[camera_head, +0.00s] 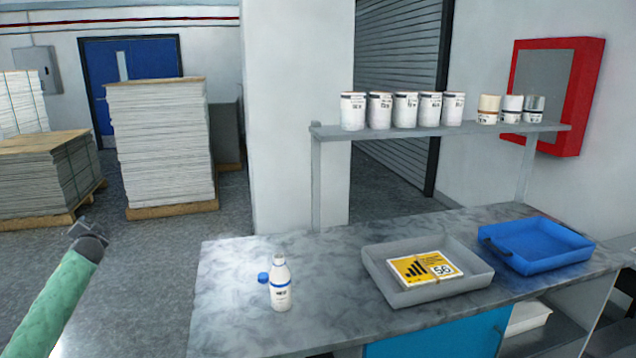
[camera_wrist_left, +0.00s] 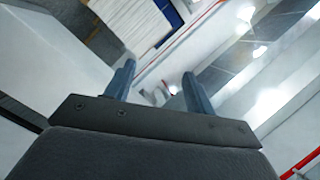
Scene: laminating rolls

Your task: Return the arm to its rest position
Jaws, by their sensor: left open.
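My left arm comes in at the lower left of the head view in a green sleeve, with the left gripper (camera_head: 88,231) at its end. It is raised in front of the floor, to the left of the table and apart from it. In the left wrist view the two fingers of the left gripper (camera_wrist_left: 158,88) stand apart with nothing between them. The wrist camera faces the walls, ceiling lights and paper stacks. My right gripper is in neither view.
The marbled table (camera_head: 232,305) holds a white bottle (camera_head: 280,285), a blue cap (camera_head: 263,277), a grey tray (camera_head: 380,275) with a yellow-and-white printed stack (camera_head: 410,268), and a blue tray (camera_head: 545,265). A shelf (camera_head: 450,130) above holds several cans. Paper pallets (camera_head: 160,140) stand at left.

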